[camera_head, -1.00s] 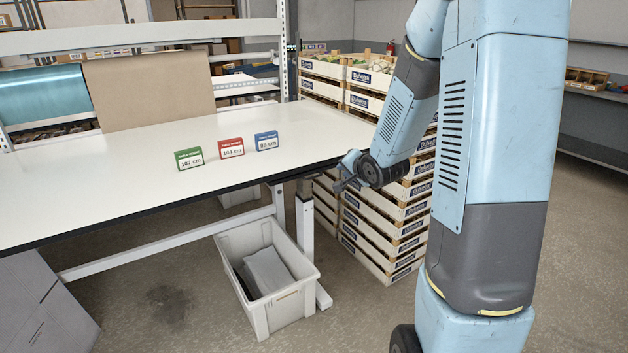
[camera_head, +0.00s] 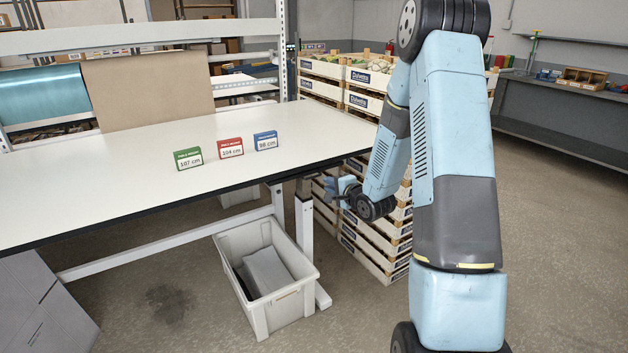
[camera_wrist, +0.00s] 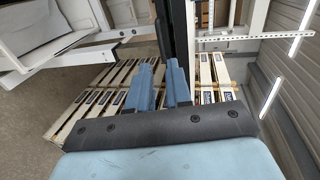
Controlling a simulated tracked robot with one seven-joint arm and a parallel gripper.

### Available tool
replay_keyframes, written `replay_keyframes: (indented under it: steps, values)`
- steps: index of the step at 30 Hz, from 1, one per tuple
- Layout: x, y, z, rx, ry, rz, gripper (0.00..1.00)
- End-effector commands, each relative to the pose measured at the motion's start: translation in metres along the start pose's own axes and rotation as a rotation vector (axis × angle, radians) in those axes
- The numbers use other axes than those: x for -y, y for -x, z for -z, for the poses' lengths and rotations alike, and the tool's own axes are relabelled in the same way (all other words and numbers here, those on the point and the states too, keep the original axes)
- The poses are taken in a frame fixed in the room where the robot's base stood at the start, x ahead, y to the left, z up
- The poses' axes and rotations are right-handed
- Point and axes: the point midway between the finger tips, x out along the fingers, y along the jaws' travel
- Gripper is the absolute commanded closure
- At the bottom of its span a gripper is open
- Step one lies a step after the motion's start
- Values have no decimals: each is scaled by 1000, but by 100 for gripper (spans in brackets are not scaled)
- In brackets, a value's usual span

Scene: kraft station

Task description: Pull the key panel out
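The white worktable (camera_head: 120,175) has a dark front edge, which also shows end-on in the wrist view as a dark upright strip (camera_wrist: 180,40). A small dark part (camera_head: 303,174) sits under the tabletop near its right corner, above the table leg. It may be the key panel, but it is too small to tell. My gripper (camera_head: 336,188) is just right of that part, slightly below tabletop height. In the wrist view its two blue fingers (camera_wrist: 160,88) stand apart with a gap and nothing clearly held. Whether they touch anything cannot be told.
Stacked wooden crates (camera_head: 375,240) stand close behind my gripper. A grey bin (camera_head: 268,275) sits on the floor by the table leg (camera_head: 305,220). Green (camera_head: 188,158), red (camera_head: 230,148) and blue (camera_head: 265,141) height cards stand on the tabletop. Floor is free in front.

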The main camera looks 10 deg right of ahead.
Motion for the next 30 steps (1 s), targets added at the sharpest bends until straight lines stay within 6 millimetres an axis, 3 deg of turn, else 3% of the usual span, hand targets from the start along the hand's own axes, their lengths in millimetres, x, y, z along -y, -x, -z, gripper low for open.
replay_keyframes:
  steps: [9, 15, 21, 30]
  values:
    - [0, -57, -2, 3, 1, -1, 81]
    - [0, -83, -1, 1, 2, -1, 81]
    - [0, -95, -1, 1, 1, -1, 81]
    - [0, -96, -2, 1, 1, -1, 81]
